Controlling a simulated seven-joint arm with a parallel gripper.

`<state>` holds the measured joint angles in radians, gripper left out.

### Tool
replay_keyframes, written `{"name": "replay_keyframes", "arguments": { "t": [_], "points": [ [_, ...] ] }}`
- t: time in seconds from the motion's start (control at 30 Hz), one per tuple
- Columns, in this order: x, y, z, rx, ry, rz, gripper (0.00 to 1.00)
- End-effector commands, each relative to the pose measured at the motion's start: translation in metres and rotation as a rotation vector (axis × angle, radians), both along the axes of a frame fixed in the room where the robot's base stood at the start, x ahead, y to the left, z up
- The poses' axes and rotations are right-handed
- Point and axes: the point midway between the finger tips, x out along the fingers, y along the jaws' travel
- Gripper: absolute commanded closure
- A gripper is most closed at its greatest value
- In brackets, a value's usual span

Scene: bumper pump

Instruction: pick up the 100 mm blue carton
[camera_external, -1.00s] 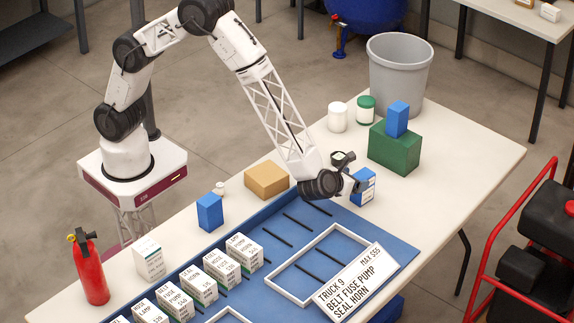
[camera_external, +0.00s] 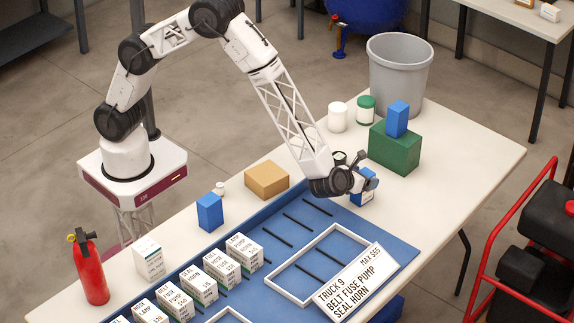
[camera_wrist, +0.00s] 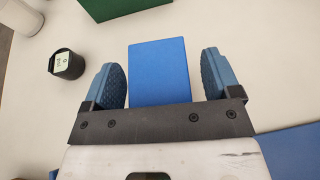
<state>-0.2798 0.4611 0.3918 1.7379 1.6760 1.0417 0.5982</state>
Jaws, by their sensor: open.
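In the wrist view the plain blue top of this carton (camera_wrist: 158,68) lies between my two open fingers (camera_wrist: 161,82), with a gap on each side. Two other blue cartons are in view: one (camera_external: 209,213) on the table at the left, one (camera_external: 397,119) on top of a green box. I cannot tell their sizes in millimetres.
The green box (camera_external: 393,152) and grey bin (camera_external: 400,75) stand behind the carton. A small black cup (camera_wrist: 67,64) is close by on the left in the wrist view. White frames and labelled cartons occupy the blue mat (camera_external: 262,285). The table's right side is clear.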

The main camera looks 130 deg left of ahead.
Motion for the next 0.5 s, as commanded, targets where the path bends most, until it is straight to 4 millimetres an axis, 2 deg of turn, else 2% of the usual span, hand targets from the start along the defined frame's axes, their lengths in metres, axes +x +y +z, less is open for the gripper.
{"name": "replay_keyframes", "arguments": {
  "t": [0.13,0.5],
  "points": [
    [-0.0001,0.0,0.0,0.0,0.0,0.0,0.19],
    [-0.0001,-0.0001,-0.0001,0.0,0.0,0.0,0.75]
  ]
}}
